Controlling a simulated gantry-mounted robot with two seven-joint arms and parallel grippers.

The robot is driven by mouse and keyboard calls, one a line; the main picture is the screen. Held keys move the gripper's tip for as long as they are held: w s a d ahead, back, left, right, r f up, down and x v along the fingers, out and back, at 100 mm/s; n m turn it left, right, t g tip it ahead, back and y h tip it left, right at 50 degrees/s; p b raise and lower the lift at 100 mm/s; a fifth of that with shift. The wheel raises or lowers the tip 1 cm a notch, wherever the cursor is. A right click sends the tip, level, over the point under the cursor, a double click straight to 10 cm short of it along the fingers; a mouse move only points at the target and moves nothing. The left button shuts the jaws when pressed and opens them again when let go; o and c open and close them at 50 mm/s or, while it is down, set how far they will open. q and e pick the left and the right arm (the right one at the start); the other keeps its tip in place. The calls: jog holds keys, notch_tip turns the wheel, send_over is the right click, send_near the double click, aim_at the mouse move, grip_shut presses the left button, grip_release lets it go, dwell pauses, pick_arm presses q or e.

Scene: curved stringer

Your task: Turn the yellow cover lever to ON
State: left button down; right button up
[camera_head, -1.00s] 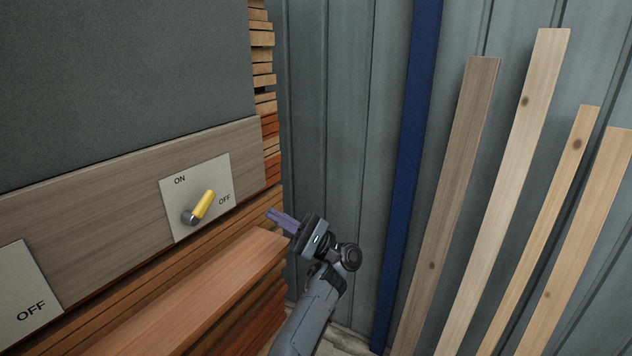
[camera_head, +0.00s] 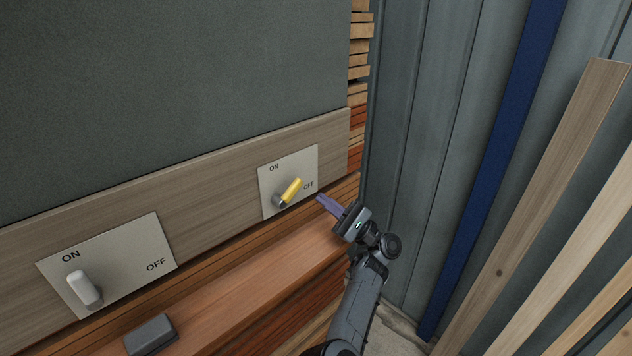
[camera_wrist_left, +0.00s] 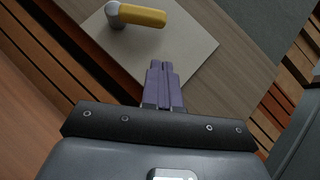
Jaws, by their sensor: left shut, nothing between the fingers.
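The yellow cover lever (camera_head: 291,189) has a grey metal pivot and sits on a pale plate (camera_head: 270,203) marked ON at upper left and OFF at right. Its tip points up and right, on the OFF side. My left gripper (camera_head: 322,201) is shut and empty, with purple fingers just right of and below the lever's tip, apart from it. In the left wrist view, the shut fingers (camera_wrist_left: 162,66) point at the plate, and the yellow lever (camera_wrist_left: 142,17) lies beyond them, pointing right. My right gripper is not in view.
A second plate (camera_head: 120,283) with a white lever (camera_head: 85,289) is on the left of the wooden panel. A dark block (camera_head: 150,335) lies on the reddish wooden ledge (camera_head: 235,300) below. Long planks (camera_head: 520,240) and a blue post (camera_head: 497,160) stand at the right.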

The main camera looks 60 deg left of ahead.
aim_at(287, 192)
pick_arm(q)
jog(key=shift+s+a+r+p, duration=0.1)
jog(key=shift+s+r+p, duration=0.7)
jog(key=shift+r, duration=0.25)
jog(key=shift+s+a+r+p, duration=0.1)
jog(key=shift+s+r+p, duration=0.65)
jog(key=shift+r, duration=0.25)
